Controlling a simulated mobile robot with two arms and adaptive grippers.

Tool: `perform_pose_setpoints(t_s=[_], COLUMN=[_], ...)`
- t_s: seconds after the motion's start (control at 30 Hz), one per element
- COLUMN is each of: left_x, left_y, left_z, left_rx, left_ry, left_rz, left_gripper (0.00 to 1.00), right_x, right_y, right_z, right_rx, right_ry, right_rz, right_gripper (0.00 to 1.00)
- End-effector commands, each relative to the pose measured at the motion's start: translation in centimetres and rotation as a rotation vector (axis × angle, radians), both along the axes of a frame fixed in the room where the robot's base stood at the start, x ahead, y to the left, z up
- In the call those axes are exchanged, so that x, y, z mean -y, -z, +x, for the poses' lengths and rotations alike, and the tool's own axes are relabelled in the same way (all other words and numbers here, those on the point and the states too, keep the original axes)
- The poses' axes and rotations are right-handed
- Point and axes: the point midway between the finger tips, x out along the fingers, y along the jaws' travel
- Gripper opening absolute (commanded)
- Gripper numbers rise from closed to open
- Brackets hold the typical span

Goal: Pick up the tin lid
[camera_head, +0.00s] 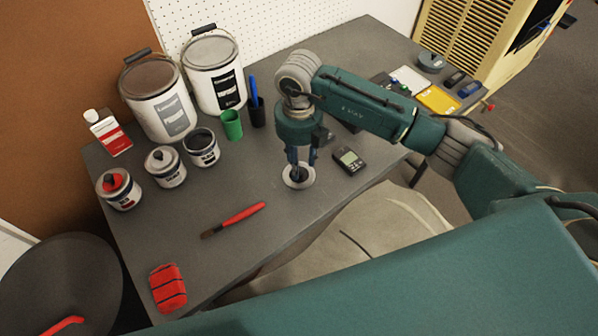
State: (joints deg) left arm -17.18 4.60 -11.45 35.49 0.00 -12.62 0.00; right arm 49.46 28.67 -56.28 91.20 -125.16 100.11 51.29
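The tin lid (299,183) is a small round disc with a pale rim and a darker middle, flat on the grey table. My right gripper (300,167) points straight down over it. Its two dark blue fingers are apart with a gap between them, and their tips are at or just above the lid. The fingers hide part of the lid, and I cannot tell whether they touch it. My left gripper is not in view.
Small paint tins (202,152) and two large buckets (160,105) stand at the back left of the table (250,255). A green cup (232,126) is behind the gripper. A red-handled brush (240,217) lies front left, and a dark handheld device (349,160) right of the lid.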

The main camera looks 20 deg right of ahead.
Motion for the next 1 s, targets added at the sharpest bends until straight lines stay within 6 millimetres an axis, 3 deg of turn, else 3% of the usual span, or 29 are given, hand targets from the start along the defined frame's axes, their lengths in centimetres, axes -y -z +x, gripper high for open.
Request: perform_pose_setpoints(t_s=[0.2,0.43,0.47,0.6,0.67,1.0], left_x=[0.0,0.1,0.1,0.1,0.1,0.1], left_y=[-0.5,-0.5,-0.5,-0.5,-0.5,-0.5], left_z=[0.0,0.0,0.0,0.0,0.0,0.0], left_rx=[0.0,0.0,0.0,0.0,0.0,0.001], left_ry=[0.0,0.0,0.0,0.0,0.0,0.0], left_rz=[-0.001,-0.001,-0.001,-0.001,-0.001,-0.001], left_gripper=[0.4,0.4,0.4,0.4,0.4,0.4], right_x=[0.0,0.1,0.1,0.1,0.1,0.1], right_y=[2.4,2.6,2.6,2.6,2.6,2.5], right_z=[0.1,0.1,0.1,0.1,0.1,0.1], right_rx=[0.0,0.001,0.001,0.001,0.001,0.001], right_ry=[-0.001,-0.001,-0.001,-0.001,-0.001,-0.001], right_rz=[0.0,0.0,0.001,0.001,0.001,0.001], right_gripper=[0.39,0.39,0.37,0.09,0.0,0.0])
